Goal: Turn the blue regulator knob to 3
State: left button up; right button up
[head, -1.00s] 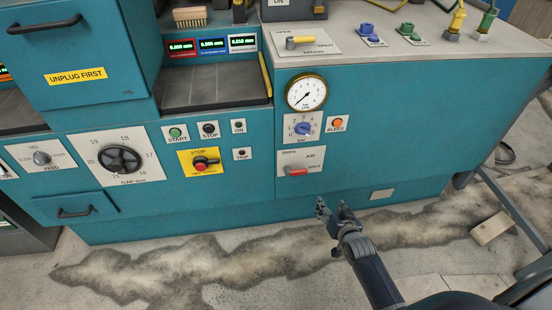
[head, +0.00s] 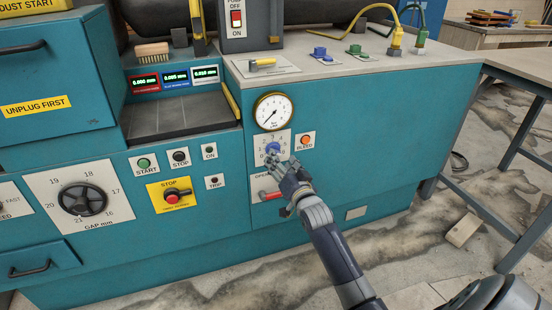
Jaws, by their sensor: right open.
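The blue regulator knob (head: 272,147) sits on a white numbered plate (head: 284,137) on the teal machine front, below a round brass-rimmed gauge (head: 273,111). My right gripper (head: 280,163) is open, with its fingertips at the lower edge of the knob in the picture. I cannot tell whether they touch it. The gripper hides the lower part of the plate, and the knob's pointer is too small to read. My left gripper is not in view.
The orange bleed button (head: 305,141) is just right of the knob. The stop button (head: 173,198) and black handwheel (head: 83,200) are to the left. A wooden block (head: 463,232) lies on the floor.

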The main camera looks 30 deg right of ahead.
jog(key=shift+b+x, duration=0.4)
jog(key=shift+x, duration=2)
jog(key=shift+s, duration=0.1)
jog(key=c, duration=1.1)
